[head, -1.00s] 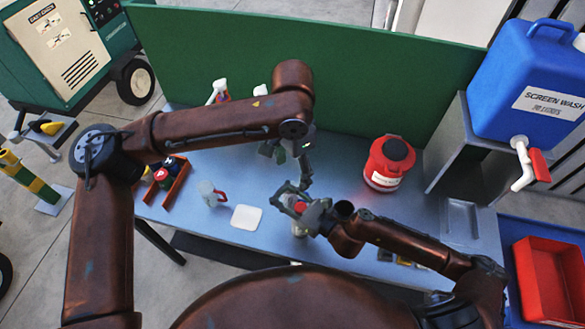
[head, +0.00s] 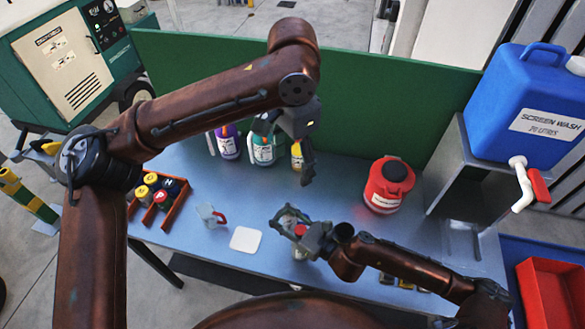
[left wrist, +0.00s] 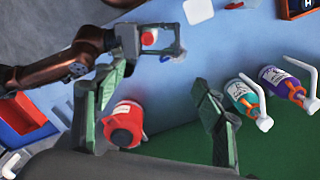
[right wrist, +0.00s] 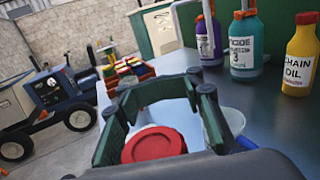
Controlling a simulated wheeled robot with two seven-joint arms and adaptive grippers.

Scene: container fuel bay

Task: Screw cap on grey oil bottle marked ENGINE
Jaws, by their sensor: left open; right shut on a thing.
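A red cap (head: 301,230) sits within my right gripper (head: 289,224), over a pale body (head: 300,253) mostly hidden by the fingers. No marking on this body is readable. In the right wrist view the red cap (right wrist: 153,145) shows large between the green fingers of my right gripper (right wrist: 160,92), which is shut on the capped thing. How the cap is seated cannot be seen. My left gripper (head: 287,150) is open and empty above the back half of the bench, apart from the cap. Its spread fingers show in the left wrist view (left wrist: 160,88).
A red canister (head: 389,185) stands right of centre. Purple (head: 228,142), teal (head: 263,147) and yellow (right wrist: 300,55) bottles stand by the green back panel (head: 385,105). A tray (head: 176,213) of coloured lettered caps, a clear jug (head: 208,215) and a white mat (head: 245,239) lie left.

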